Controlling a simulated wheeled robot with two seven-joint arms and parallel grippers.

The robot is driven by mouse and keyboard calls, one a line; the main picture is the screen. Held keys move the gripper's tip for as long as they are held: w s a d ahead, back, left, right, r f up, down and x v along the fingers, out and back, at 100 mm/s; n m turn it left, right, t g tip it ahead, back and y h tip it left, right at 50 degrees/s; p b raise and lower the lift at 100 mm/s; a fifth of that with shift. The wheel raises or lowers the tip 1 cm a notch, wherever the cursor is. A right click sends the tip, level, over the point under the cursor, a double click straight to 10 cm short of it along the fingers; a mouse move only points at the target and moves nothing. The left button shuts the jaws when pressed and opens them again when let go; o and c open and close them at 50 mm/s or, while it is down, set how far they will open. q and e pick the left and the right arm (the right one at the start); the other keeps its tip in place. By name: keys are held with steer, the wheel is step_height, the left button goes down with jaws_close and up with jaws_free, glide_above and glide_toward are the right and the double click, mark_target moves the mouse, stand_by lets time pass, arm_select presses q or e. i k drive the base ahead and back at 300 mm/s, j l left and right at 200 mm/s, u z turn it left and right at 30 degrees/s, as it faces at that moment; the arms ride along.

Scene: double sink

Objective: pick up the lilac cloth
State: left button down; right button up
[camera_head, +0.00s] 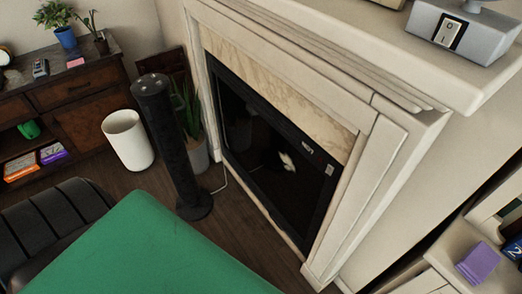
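A lilac folded-looking block (478,262), which may be the lilac cloth, lies on a pale cabinet top at the lower right. I cannot tell from here whether it is cloth. Neither of my grippers is in view, and nothing is seen touching it.
A white fireplace (400,170) with a mantel stands in the middle right. A green tabletop (140,250) fills the lower left, with a dark chair (45,225) beside it. A black tower (172,150) and a white bin (128,140) stand on the dark floor. A wooden cabinet (85,95) is at left.

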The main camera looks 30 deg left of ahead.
mark_target(481, 260)
steer(key=z, duration=1.4)
